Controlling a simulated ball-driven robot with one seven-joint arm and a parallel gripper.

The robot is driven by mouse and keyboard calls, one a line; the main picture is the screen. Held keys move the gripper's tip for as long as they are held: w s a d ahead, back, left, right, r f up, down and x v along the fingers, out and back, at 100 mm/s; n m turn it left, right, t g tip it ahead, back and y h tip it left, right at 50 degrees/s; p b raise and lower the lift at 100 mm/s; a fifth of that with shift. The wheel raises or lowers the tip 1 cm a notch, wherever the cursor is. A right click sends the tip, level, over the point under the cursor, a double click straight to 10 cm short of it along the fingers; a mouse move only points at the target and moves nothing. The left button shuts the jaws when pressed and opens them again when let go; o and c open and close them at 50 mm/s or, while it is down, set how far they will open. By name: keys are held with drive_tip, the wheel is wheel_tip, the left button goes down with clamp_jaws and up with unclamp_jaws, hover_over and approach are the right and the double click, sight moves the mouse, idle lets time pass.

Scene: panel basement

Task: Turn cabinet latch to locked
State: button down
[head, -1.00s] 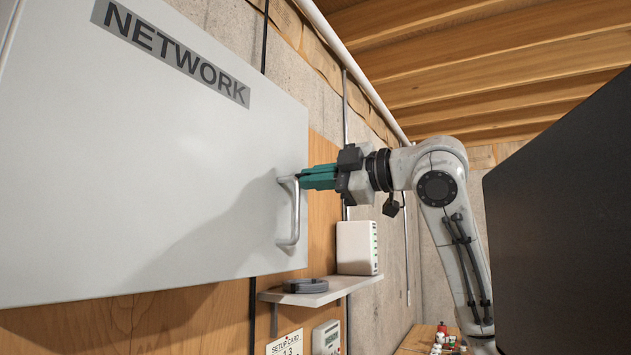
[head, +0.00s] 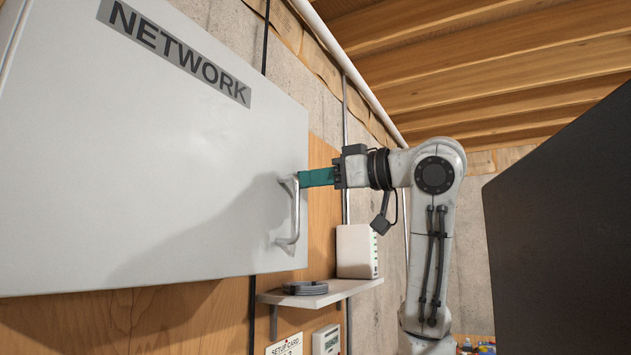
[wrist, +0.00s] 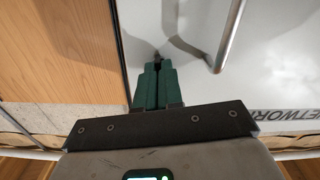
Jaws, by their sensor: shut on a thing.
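The grey cabinet door (head: 150,180) with its NETWORK label fills the left of the head view. A silver bar handle (head: 295,215) stands at its right edge and also shows in the wrist view (wrist: 231,36). My gripper (head: 303,179) reaches in from the right, its green fingers at the door edge near the handle's top. In the wrist view the fingers (wrist: 156,66) are shut on a small dark piece (wrist: 157,56), apparently the latch, beside the handle and not on it. The fingers hide most of it, so I cannot read its turn.
Below the door, a small shelf (head: 325,291) carries a white box (head: 356,250) and a coiled dark cable (head: 305,288). A wooden board (wrist: 75,60) lies beside the door. A large dark panel (head: 565,220) takes up the right of the head view.

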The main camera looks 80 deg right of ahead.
drive_tip(key=shift+f+m, duration=0.1)
drive_tip(key=shift+m, duration=1)
drive_tip(key=c, duration=1.3)
unclamp_jaws()
drive_tip(key=b+v, duration=0.3)
drive_tip(key=v, duration=0.7)
drive_tip(key=shift+s+a, duration=0.15)
drive_tip(key=shift+s, duration=0.15)
